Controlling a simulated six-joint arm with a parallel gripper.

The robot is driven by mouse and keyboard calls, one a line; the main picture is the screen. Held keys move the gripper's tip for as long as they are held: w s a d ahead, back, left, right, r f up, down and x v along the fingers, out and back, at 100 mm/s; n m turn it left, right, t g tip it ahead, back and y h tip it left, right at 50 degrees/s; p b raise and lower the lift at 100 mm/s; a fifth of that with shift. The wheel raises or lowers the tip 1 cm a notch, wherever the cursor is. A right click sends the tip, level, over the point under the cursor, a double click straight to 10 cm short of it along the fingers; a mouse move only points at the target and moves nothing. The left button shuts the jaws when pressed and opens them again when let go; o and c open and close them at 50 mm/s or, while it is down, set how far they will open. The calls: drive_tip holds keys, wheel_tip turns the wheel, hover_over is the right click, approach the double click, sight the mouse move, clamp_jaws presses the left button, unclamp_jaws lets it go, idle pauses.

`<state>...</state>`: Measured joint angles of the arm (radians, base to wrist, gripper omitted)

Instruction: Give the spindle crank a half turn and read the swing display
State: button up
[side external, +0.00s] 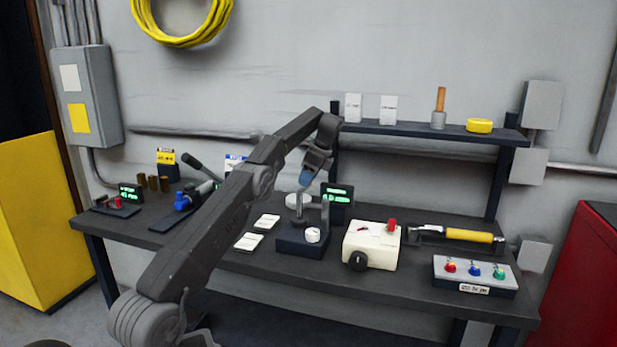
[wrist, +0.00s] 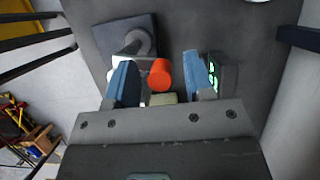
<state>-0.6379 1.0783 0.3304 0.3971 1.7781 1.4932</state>
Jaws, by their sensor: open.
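My gripper (side external: 306,180) hangs over the middle of the bench, its blue fingers pointing down above a small stand with a dark square base (side external: 290,243). In the wrist view my gripper (wrist: 160,80) is open, and an orange-red cylinder (wrist: 160,72) shows between its two blue fingers. I cannot tell whether they touch it, or whether it is the spindle crank's grip. The stand has an upright post, a pale disc (side external: 297,200) and a white knob (side external: 313,235). A display with green characters (side external: 337,193) stands just behind; the characters are too small to read.
A cream box (side external: 371,245) with a black knob and red top part stands to the right. A button panel (side external: 474,274) is at the front right. A yellow-handled tool (side external: 470,235) lies behind it. White cards (side external: 249,241) lie left of the stand. A shelf (side external: 430,130) runs behind.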

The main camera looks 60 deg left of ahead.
drive_tip(key=shift+d, duration=0.1)
drive_tip(key=w+d+r+m+t+y, duration=0.1)
drive_tip(key=d+r+m, duration=0.3)
drive_tip(key=r, duration=0.2)
drive_tip(key=d+r+m+t, duration=0.2)
drive_tip(key=d+r+m, duration=0.2)
drive_tip(key=r, duration=0.3)
drive_tip(key=s+d+r+n+t, duration=0.1)
drive_tip(key=s+d+n, duration=0.2)
drive_tip(key=d, duration=0.6)
drive_tip(key=s+d+r+n+t+h, duration=0.1)
drive_tip(key=s+d+n, duration=0.3)
drive_tip(key=d, duration=0.5)
drive_tip(key=shift+s+d+r+t, duration=0.2)
drive_tip(key=shift+d+r+t, duration=0.1)
drive_tip(key=shift+r, duration=0.4)
